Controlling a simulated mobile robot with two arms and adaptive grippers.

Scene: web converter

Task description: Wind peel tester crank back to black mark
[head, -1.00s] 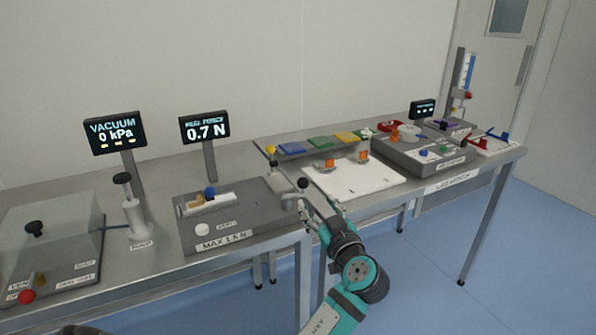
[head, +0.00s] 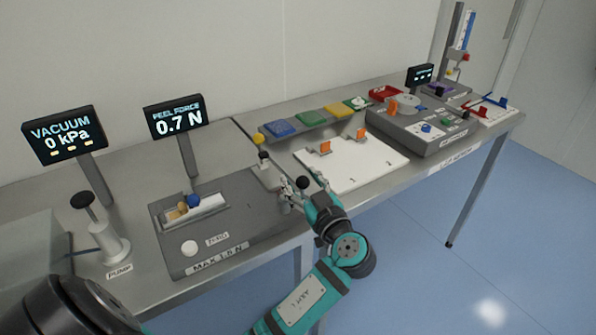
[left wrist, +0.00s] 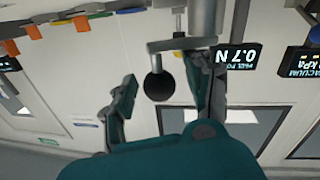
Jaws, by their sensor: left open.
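The peel tester (head: 225,243) is a grey base with a small sled, a blue knob (head: 194,200) and a white zero button (head: 189,248). Its display (head: 176,116) reads 0.7 N. The crank's black ball knob (head: 302,183) is at the tester's right end. My left gripper (head: 301,191) is at this knob, with its fingers open. I cannot make out the black mark. My right gripper is out of view.
A pump (head: 107,240) and a vacuum display (head: 65,136) reading 0 kPa stand to the left. A white board (head: 350,168) with orange clips lies just right of the crank. Coloured pads sit behind it, and a grey device (head: 418,135) stands farther right.

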